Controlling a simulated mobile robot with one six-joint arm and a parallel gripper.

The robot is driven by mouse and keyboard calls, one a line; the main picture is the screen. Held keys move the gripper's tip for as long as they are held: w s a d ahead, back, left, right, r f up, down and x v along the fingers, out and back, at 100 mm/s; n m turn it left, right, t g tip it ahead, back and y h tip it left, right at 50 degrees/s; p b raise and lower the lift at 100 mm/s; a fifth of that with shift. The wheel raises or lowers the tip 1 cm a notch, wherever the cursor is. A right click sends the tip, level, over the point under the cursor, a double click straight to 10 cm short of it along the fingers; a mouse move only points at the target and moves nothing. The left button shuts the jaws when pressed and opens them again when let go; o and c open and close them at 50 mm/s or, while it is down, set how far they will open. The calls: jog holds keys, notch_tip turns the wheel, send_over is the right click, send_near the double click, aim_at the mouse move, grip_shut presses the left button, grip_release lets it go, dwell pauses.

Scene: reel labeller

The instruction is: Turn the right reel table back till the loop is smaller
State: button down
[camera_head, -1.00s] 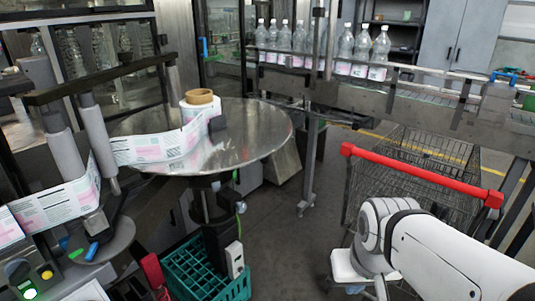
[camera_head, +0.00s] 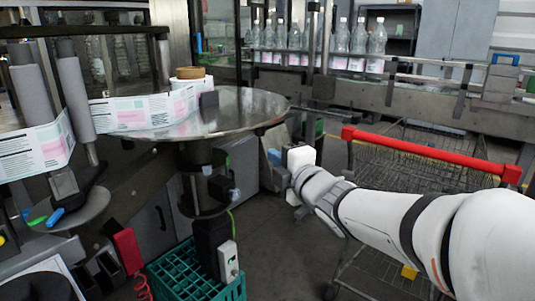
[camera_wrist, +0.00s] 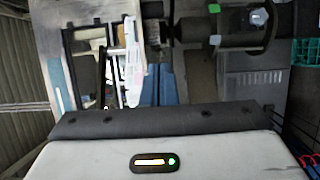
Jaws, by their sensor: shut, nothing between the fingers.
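The right reel table (camera_head: 245,108) is a round shiny metal disc on a dark post, left of centre in the head view. The wrist view shows a blurred web (camera_wrist: 135,62).
A red-handled wire cart (camera_head: 430,157) stands right of the table, behind my arm. A conveyor with clear bottles (camera_head: 359,40) runs along the back. A green crate (camera_head: 190,276) sits under the table. A small round plate (camera_head: 70,213) is at lower left.

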jog(key=w+d+x, duration=0.1)
jog(key=d+x, duration=0.1)
jog(key=x, duration=1)
jog(key=shift+w, duration=0.35)
jog(key=shift+d, duration=0.1)
